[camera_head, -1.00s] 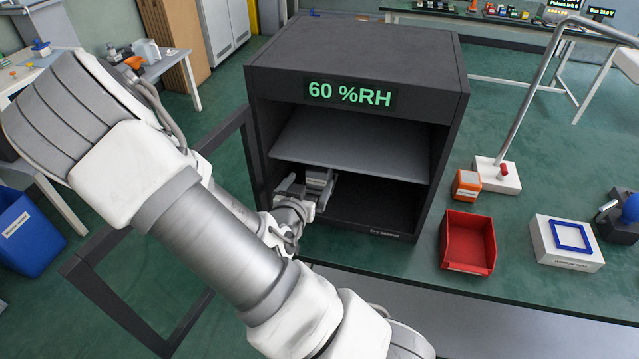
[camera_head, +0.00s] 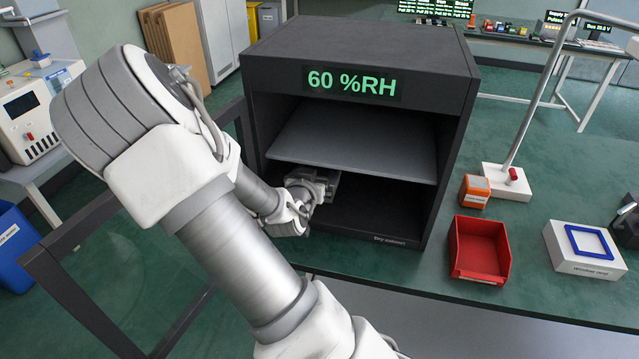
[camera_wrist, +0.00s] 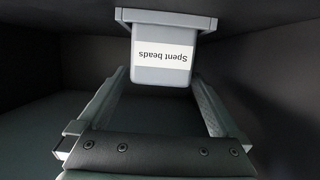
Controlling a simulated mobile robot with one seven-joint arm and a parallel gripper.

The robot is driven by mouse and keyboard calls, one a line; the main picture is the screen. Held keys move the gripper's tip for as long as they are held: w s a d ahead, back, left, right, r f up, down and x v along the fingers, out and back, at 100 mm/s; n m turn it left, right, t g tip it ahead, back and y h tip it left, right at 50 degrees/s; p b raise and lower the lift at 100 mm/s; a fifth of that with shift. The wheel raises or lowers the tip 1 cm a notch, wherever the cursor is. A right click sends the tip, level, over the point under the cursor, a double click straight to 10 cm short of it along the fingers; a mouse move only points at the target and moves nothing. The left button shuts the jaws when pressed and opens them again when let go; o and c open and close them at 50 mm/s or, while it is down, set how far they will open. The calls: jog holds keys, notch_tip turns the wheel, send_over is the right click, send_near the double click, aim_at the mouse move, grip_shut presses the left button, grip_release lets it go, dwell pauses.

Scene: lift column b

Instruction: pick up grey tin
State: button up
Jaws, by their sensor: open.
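A grey tin-like container (camera_wrist: 163,68) with a wider rim and a white "Spent beads" label is ahead of my gripper in the wrist view. The label appears upside down there. My gripper (camera_wrist: 160,78) is open, with one finger on each side of the container's near end. I see gaps between the container and both fingers, so it is not clasped. In the head view my gripper (camera_head: 326,184) reaches into the lower compartment of the dark cabinet (camera_head: 357,233), at its left side. The container cannot be clearly told from the gripper there.
A grey shelf (camera_head: 350,145) sits close above my gripper. The cabinet's open door frame (camera_head: 95,225) stands at left. A red bin (camera_head: 480,250), an orange box (camera_head: 474,191) and a white block (camera_head: 590,262) are on the bench at right. The lower compartment's right side looks clear.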

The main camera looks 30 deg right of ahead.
jog(key=shift+x, duration=0.8)
jog(key=c, duration=1.3)
jog(key=shift+c, duration=0.5)
jog(key=shift+r, duration=0.1)
